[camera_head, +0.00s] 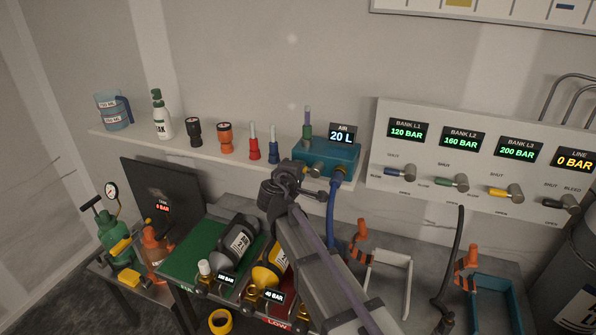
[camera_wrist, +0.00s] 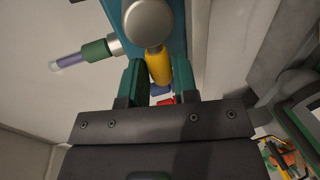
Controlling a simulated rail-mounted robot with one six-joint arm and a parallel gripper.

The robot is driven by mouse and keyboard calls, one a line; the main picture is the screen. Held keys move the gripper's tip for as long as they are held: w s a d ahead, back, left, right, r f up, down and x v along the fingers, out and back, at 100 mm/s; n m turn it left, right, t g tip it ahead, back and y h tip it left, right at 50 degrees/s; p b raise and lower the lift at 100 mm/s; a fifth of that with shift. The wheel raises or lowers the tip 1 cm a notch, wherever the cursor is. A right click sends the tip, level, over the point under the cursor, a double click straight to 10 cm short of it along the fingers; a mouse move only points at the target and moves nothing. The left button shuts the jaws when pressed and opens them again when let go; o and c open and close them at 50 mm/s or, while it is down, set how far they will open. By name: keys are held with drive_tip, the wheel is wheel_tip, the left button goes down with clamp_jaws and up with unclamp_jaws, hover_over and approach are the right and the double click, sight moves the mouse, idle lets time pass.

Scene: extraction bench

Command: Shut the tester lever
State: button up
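The tester is a teal box (camera_head: 327,157) on the wall shelf, with a display (camera_head: 342,134) reading AIR 20 L. Its lever has a round silver hub and a yellow handle (camera_wrist: 158,66), seen up close in the wrist view. A green fitting with a purple tube (camera_wrist: 80,55) sticks out of the tester.
A valve panel (camera_head: 470,160) is at right. Cylinders (camera_head: 236,240) lie on the bench below.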

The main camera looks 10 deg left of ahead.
drive_tip(key=o, duration=0.5)
drive_tip(key=shift+c, duration=0.2)
drive_tip(key=shift+s, duration=0.1)
drive_tip(key=p+v, duration=0.2)
drive_tip(key=v, duration=0.8)
drive_tip(key=shift+s, duration=0.3)
drive_tip(key=shift+a+r, duration=0.1)
drive_tip(key=s+d+f+m+g+b, duration=0.2)
drive_tip(key=s+d+f+m+g, duration=0.9)
drive_tip(key=d+f, duration=0.35)
drive_tip(key=s+d+f+m+g+y+b, duration=0.1)
drive_tip(key=s+d+m+g+y, duration=0.1)
drive_tip(key=d, duration=0.4)
drive_tip(key=s+d+f+m+g+y, duration=0.1)
drive_tip(key=s+d+f+m+g, duration=0.1)
drive_tip(key=s+d, duration=0.2)
drive_tip(key=d, duration=0.3)
drive_tip(key=shift+d+y+b, duration=0.25)
drive_tip(key=shift+y+b, duration=0.15)
